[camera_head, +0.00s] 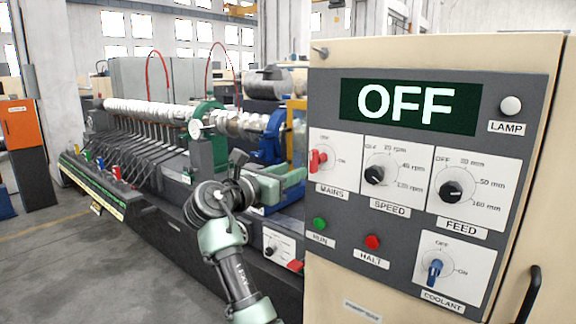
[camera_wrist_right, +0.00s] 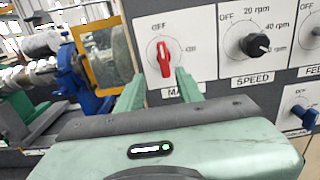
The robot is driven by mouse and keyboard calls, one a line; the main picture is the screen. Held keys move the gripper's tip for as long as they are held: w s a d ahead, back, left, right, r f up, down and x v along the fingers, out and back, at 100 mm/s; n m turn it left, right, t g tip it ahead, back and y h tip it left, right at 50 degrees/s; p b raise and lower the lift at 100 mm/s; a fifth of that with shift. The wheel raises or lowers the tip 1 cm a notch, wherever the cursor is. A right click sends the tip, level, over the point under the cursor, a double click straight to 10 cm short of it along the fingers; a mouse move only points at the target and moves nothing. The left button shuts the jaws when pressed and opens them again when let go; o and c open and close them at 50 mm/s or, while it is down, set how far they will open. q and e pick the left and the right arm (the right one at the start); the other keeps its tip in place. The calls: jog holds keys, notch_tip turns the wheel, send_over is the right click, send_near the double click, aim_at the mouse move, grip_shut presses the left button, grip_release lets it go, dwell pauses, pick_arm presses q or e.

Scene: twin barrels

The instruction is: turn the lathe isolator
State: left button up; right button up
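The control cabinet's front panel (camera_head: 336,216) carries the MAINS switch, a red handle (camera_head: 317,160) on a white plate. I take it for the isolator, though no label says so. In the right wrist view the red handle (camera_wrist_right: 163,58) stands nearly upright, towards OFF. My right gripper (camera_head: 301,178) is just left of the MAINS plate in the head view. In the wrist view its two green fingers (camera_wrist_right: 158,84) are apart, one on each side below the handle, with nothing between them. Contact with the plate cannot be told. My left gripper is not in view.
The display (camera_head: 410,105) reads OFF. SPEED (camera_head: 375,175) and FEED (camera_head: 452,192) knobs, RUN (camera_head: 319,223) and HALT (camera_head: 372,242) buttons and a blue COOLANT knob (camera_head: 435,270) are nearby. The lathe (camera_head: 150,111) stretches away left.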

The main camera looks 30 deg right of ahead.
aim_at(311, 160)
jog(key=shift+g, duration=0.3)
jog(key=x, duration=0.2)
jog(key=r+p+x, duration=0.1)
jog(key=x, duration=0.3)
jog(key=shift+s+d+r+p, duration=0.15)
jog(key=shift+s+d+p, duration=0.05)
jog(key=shift+d+p, duration=0.2)
jog(key=shift+w+d, duration=0.3)
jog(key=shift+d, duration=0.3)
grip_shut()
